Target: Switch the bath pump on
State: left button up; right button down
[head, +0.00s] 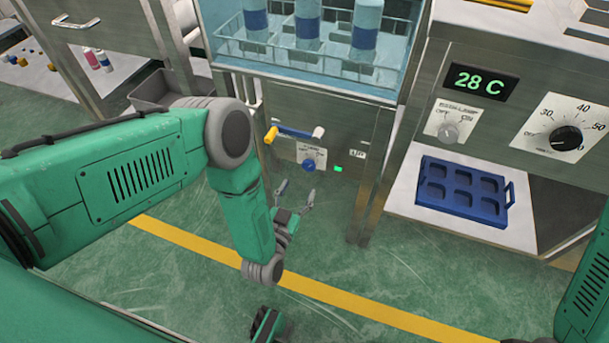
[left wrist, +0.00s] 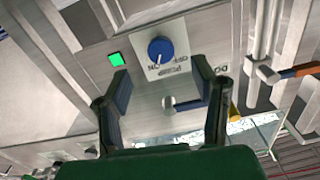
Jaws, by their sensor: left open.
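The pump switch is a blue round knob (head: 309,165) on a pale plate low on the water bath's front. In the left wrist view the knob (left wrist: 161,50) appears upside down with ON and OFF lettering; its pale mark seems nearer ON, but is small. A green lamp (head: 338,168) beside it looks lit, also in the left wrist view (left wrist: 114,56). My left gripper (head: 296,191) is open and empty, fingers spread just in front of and below the knob, apparently apart from it.
A blue-and-yellow lever (head: 295,131) sticks out just above the knob. A blue tray (head: 462,193) lies on the shelf at right, under a panel with a 28 C display (head: 481,83). Open floor lies in front.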

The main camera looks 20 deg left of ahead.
pick_arm(q)
jog(key=s, duration=0.3)
jog(key=shift+s+a, duration=0.1)
jog(key=shift+s, duration=0.3)
jog(key=s+a+r+g, duration=0.1)
jog(key=s+a+g, duration=0.3)
jog(key=s+g, duration=0.3)
jog(key=s+a+r+n+g, duration=0.1)
jog(key=s+a+g, duration=0.3)
jog(key=s, duration=0.6)
jog(key=s+a+r+g, duration=0.1)
jog(key=s+a+g, duration=0.2)
jog(key=s+g, duration=0.45)
notch_tip(320, 180, up, 14)
jog(key=t+p, duration=0.1)
jog(key=p, duration=1.2)
jog(key=shift+f+y+p, duration=0.25)
jog(key=shift+y+p, duration=0.05)
jog(key=shift+p, duration=0.05)
